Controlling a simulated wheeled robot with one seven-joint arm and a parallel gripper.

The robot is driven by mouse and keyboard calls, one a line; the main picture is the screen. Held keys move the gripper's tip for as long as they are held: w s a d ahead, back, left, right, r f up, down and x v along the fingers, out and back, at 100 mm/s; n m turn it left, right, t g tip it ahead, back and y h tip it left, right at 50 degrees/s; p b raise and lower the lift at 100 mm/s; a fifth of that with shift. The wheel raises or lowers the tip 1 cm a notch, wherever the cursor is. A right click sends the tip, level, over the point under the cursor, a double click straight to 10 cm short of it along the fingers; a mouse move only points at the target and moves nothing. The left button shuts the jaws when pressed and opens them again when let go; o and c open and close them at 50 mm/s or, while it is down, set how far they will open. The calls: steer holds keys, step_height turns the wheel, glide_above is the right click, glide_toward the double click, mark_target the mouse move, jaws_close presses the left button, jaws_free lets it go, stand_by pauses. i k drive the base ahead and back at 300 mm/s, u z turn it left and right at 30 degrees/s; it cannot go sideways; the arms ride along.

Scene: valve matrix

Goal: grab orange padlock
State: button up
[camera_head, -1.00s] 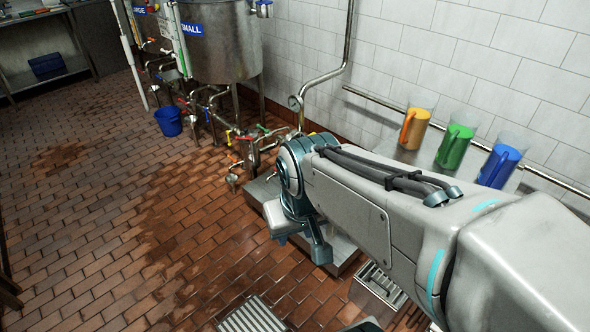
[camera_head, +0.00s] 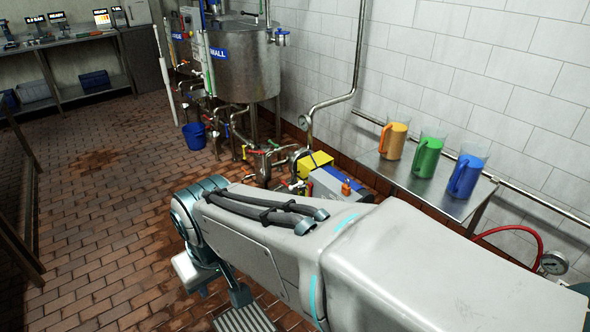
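I cannot make out a padlock for certain. A small orange item (camera_head: 346,187) sits on a grey-and-blue box on the floor right of the tank's pipes; it is too small to tell what it is. My arm crosses the lower right of the view and bends downward at its teal joint. My gripper's fingers are not visible.
A steel tank (camera_head: 243,62) with pipes and valves stands at the back. A yellow box (camera_head: 315,164) is beside the grey-and-blue box (camera_head: 327,184). A wall shelf (camera_head: 452,207) holds orange, green and blue jugs. A blue bucket (camera_head: 194,136) stands left. Brick floor at left is open.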

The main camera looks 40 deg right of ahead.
mark_target(345, 189)
steer(key=z, duration=0.1)
steer(key=i, duration=1.45)
steer(key=z, duration=1.55)
steer(key=i, duration=0.85)
steer(key=z, duration=0.95)
